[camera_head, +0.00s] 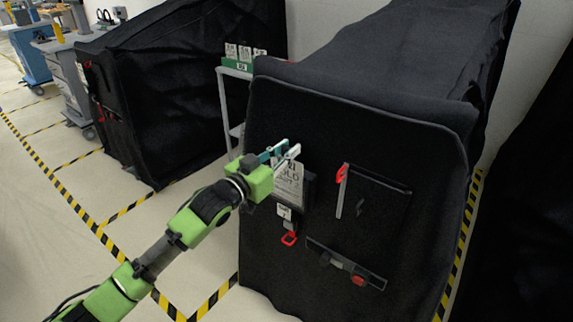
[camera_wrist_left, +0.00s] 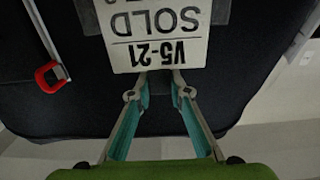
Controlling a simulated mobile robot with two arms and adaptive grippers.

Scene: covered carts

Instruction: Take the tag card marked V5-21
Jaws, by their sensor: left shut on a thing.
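The white tag card (camera_head: 290,181) marked SOLD hangs against the front of the black covered cart (camera_head: 400,130). In the left wrist view the card (camera_wrist_left: 160,38) is upside down and reads SOLD and V5-21. My left gripper (camera_head: 287,153) is at the card's top edge in the head view. In the left wrist view my left gripper (camera_wrist_left: 160,77) has its fingertips at the card's near edge, shut on it. The card still lies close to the cover; whether it touches is hard to tell. My right gripper is in neither view.
Below the card are a small white label (camera_head: 284,211) and a red hook (camera_head: 289,239). A red clip (camera_head: 342,173) sits to the right, above a strip with small parts (camera_head: 318,249). A green tray (camera_head: 236,65) with several cards stands behind.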

